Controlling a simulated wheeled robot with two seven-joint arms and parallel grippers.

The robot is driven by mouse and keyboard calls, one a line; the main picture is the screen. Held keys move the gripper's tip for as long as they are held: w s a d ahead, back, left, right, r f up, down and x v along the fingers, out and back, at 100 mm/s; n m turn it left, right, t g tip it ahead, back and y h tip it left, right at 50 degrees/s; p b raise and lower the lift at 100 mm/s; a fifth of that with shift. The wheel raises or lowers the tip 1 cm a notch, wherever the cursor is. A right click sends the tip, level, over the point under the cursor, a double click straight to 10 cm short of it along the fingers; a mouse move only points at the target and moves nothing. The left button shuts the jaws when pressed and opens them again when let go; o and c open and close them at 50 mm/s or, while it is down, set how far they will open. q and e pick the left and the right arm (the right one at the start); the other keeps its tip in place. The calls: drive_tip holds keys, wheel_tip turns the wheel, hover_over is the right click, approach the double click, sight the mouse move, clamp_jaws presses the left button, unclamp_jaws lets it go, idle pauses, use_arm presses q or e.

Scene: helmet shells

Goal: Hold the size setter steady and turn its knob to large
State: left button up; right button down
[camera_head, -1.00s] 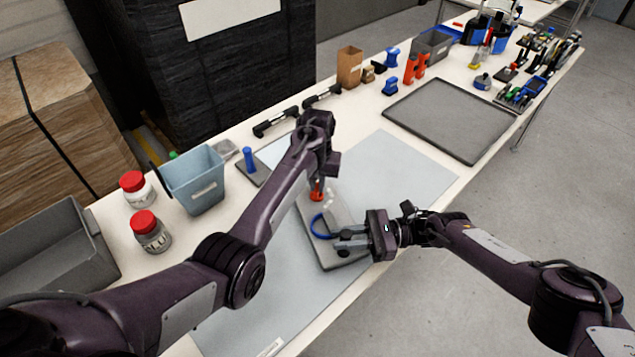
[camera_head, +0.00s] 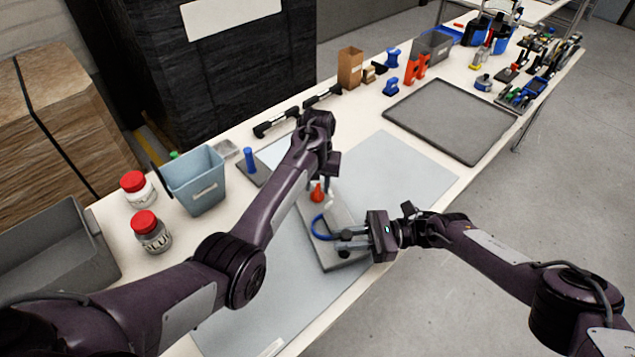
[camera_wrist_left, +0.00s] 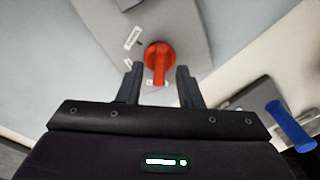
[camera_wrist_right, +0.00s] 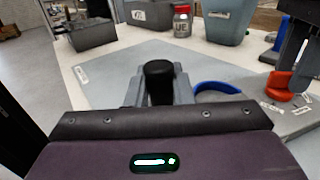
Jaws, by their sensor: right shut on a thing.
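The size setter (camera_head: 338,251) is a grey board lying on the pale mat, with a red knob (camera_head: 317,194), a blue curved band (camera_head: 320,228) and a black upright post (camera_wrist_right: 158,82). My right gripper (camera_head: 345,244) is shut on the black post at the setter's near end. My left gripper (camera_wrist_left: 158,88) is open and points down above the red knob (camera_wrist_left: 159,60). Small labels sit around the knob, too small to read.
A blue-handled tool on a grey plate (camera_head: 250,160) lies just behind the setter. A blue bin (camera_head: 196,181) and two red-lidded jars (camera_head: 151,232) stand at the left. An empty grey tray (camera_head: 450,120) lies at the right. The mat (camera_head: 400,170) is clear beside the setter.

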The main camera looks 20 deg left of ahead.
sight(318, 189)
use_arm(q)
drive_tip(key=shift+m, duration=0.3)
drive_tip(key=m, duration=0.6)
drive_tip(key=shift+d, duration=0.1)
drive_tip(key=m, duration=0.5)
drive_tip(key=shift+s+d+m, duration=0.1)
drive_tip(key=shift+s+m, duration=0.05)
drive_tip(key=shift+m, duration=0.25)
drive_tip(key=m, duration=1.1)
drive_tip(key=shift+s, duration=0.2)
wheel_tip(318, 189, up, 12)
drive_tip(key=shift+m, duration=0.4)
